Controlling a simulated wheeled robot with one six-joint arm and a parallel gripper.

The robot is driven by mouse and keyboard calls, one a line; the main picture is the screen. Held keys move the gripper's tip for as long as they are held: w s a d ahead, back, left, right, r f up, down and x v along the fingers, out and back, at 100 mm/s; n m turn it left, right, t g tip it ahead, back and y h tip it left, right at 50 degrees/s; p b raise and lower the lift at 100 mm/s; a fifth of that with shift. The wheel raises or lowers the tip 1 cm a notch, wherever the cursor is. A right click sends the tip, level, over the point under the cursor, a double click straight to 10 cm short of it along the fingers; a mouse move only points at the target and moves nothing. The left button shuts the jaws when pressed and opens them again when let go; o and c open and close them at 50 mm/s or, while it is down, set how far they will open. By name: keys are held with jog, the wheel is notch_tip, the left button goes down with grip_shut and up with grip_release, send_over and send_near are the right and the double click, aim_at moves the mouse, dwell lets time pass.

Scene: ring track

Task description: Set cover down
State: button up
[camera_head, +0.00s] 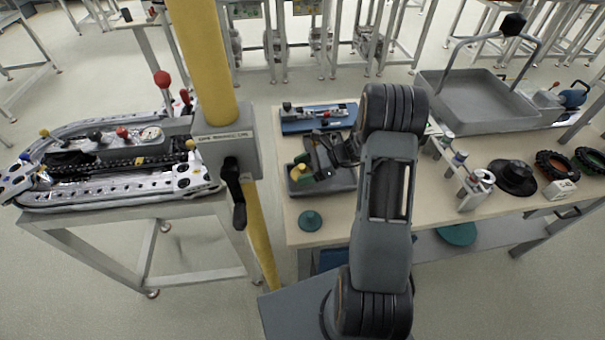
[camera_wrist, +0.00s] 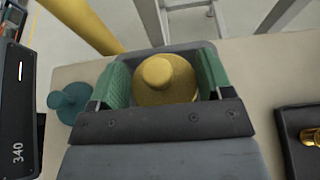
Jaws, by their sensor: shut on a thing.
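A round yellow cover with a knob (camera_wrist: 165,82) is between the green finger pads of my gripper (camera_wrist: 166,92) in the wrist view. My gripper is shut on it. I cannot tell whether the cover touches the tray. The lower part of the cover is hidden by my gripper in the wrist view.
A teal knobbed lid (camera_head: 310,220) lies on the workbench (camera_head: 290,232) near its front left corner. A blue fixture (camera_head: 318,122) stands behind the tray. A yellow post (camera_head: 205,70) with a grey box rises just left of the bench. My arm hides part of the bench.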

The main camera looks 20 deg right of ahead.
notch_tip(320, 180, down, 2)
jog(key=shift+f, duration=0.1)
jog(key=shift+f, duration=0.1)
jog(key=shift+f+b, duration=0.4)
jog(key=shift+f, duration=0.1)
jog(key=o, duration=0.6)
jog(key=shift+o, duration=0.2)
